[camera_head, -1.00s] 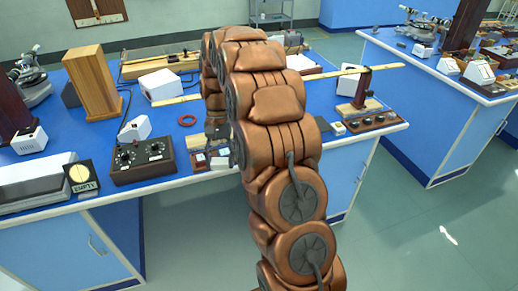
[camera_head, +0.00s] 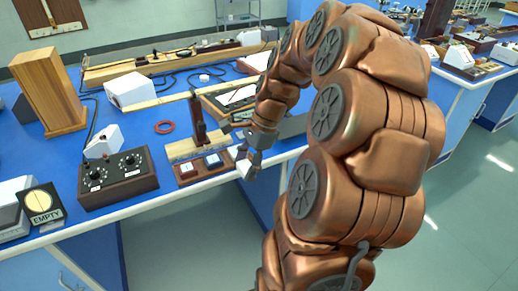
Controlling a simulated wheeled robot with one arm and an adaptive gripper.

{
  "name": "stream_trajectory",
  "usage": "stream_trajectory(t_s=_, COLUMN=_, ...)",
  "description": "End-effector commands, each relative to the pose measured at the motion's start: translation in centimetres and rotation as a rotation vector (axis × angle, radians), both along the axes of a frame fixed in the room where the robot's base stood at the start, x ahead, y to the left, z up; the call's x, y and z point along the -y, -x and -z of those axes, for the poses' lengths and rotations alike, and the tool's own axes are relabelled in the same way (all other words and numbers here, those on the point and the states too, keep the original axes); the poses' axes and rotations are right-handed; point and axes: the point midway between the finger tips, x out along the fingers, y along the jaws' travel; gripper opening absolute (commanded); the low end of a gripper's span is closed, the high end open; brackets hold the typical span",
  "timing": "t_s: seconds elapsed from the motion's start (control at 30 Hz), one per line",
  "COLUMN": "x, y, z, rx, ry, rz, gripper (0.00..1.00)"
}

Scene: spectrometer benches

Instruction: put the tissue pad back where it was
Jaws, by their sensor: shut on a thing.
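My gripper (camera_head: 251,165) is at the front edge of the blue bench (camera_head: 185,122), just right of a small dark wooden holder (camera_head: 203,173). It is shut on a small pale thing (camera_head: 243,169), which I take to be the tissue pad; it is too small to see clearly.
A control box with two dials (camera_head: 118,179) and an EMPTY card (camera_head: 42,204) stand to the left. A dark upright on a wooden base (camera_head: 197,122) stands behind the holder. A red ring (camera_head: 164,127) lies on open bench. My arm hides much of the right side.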

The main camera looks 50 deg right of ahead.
Motion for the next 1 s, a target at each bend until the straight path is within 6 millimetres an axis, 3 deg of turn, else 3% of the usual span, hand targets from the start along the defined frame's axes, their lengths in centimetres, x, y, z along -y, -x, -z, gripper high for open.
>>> stream_trajectory(t_s=1.0, x=12.8, y=-6.6, z=1.4, rx=-0.001, ry=0.000, rz=0.005, gripper=0.12)
